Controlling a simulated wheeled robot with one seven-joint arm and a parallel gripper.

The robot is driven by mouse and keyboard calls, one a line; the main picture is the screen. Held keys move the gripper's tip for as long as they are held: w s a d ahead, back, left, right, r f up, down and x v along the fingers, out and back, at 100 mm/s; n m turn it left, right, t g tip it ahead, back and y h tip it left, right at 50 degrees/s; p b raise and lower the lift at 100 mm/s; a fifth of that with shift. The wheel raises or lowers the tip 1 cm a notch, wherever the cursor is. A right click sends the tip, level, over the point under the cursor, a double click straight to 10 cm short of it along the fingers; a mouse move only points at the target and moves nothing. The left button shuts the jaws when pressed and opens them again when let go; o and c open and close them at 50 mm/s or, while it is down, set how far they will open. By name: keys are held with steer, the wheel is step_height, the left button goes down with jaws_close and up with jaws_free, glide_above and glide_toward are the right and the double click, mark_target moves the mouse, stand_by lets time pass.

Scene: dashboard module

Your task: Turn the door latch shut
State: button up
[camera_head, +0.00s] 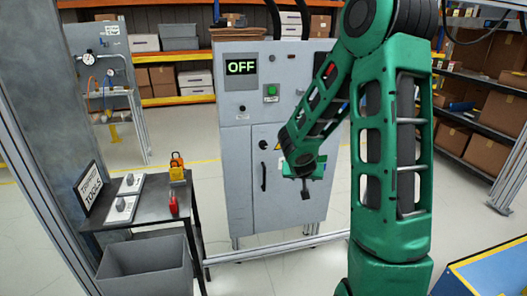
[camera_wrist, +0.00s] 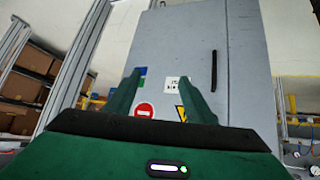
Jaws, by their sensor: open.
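The grey cabinet door (camera_head: 288,205) looks closed in the head view. It has a black vertical handle (camera_head: 263,173) near its left edge. A small dark round piece (camera_head: 263,144) sits above the handle and may be the latch; its turn is too small to read. My gripper (camera_head: 305,191) is in front of the door, right of the handle. In the wrist view the scene looks upside down, with the handle (camera_wrist: 214,70) right of my gripper (camera_wrist: 160,78). Its two green fingers are apart with nothing between them. The latch cannot be made out there.
The cabinet carries an "OFF" display (camera_head: 240,67) and a green button (camera_head: 270,91). A dark tool table (camera_head: 150,205) and a grey bin (camera_head: 145,268) stand at left. A blue surface (camera_head: 490,272) is at lower right. Floor is clear before the cabinet.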

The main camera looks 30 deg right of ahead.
steer(key=w+a+f+t, duration=0.3)
steer(key=w+f+t, duration=0.1)
steer(key=w, duration=0.6)
steer(key=m+t, duration=0.5)
steer(key=t, duration=0.1)
glide_toward(264, 146)
steer(key=shift+x, duration=4.05)
steer(key=c, duration=1.1)
